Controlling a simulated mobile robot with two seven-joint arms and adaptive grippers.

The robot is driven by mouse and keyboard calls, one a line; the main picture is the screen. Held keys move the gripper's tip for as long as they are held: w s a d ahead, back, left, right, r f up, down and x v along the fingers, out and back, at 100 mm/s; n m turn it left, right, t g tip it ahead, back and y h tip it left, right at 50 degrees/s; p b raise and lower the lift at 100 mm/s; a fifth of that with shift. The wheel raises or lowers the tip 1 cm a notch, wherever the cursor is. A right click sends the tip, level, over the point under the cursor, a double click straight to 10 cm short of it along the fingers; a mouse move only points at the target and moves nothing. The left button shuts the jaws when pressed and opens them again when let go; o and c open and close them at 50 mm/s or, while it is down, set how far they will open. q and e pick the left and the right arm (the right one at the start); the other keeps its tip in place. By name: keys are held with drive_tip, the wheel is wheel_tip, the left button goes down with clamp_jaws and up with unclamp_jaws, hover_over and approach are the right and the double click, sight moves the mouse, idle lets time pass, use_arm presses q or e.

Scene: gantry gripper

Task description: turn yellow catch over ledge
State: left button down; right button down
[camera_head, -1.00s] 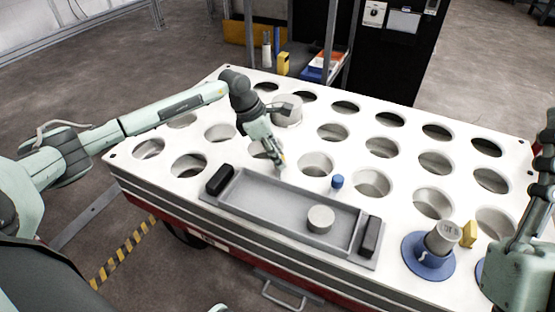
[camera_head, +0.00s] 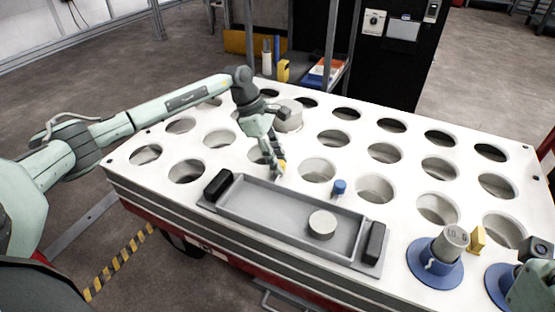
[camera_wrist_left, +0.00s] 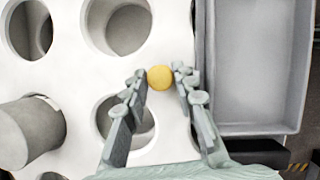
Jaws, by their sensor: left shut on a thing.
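The yellow catch (camera_head: 282,164) shows as a small yellow piece at the tips of my left gripper (camera_head: 279,168), above the white holed top beside the grey tray. In the left wrist view it is a round yellow end (camera_wrist_left: 160,77) between the fingertips of my left gripper (camera_wrist_left: 159,78), which is shut on it. The rest of the catch is hidden, and I cannot pick out a ledge. Parts of my right arm show at the right edge of the head view; its fingers cannot be made out.
The grey tray (camera_head: 262,214) with black handles holds a short grey cylinder (camera_head: 322,224). A larger grey cylinder (camera_head: 289,118) stands behind my left gripper. A blue knob (camera_head: 339,187), a blue flange (camera_head: 434,270) with a grey cup (camera_head: 452,241), and a yellow block (camera_head: 478,238) are to the right.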

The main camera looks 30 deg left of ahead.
use_arm(q)
drive_tip(key=c, duration=1.2)
unclamp_jaws()
drive_tip(key=v, duration=1.2)
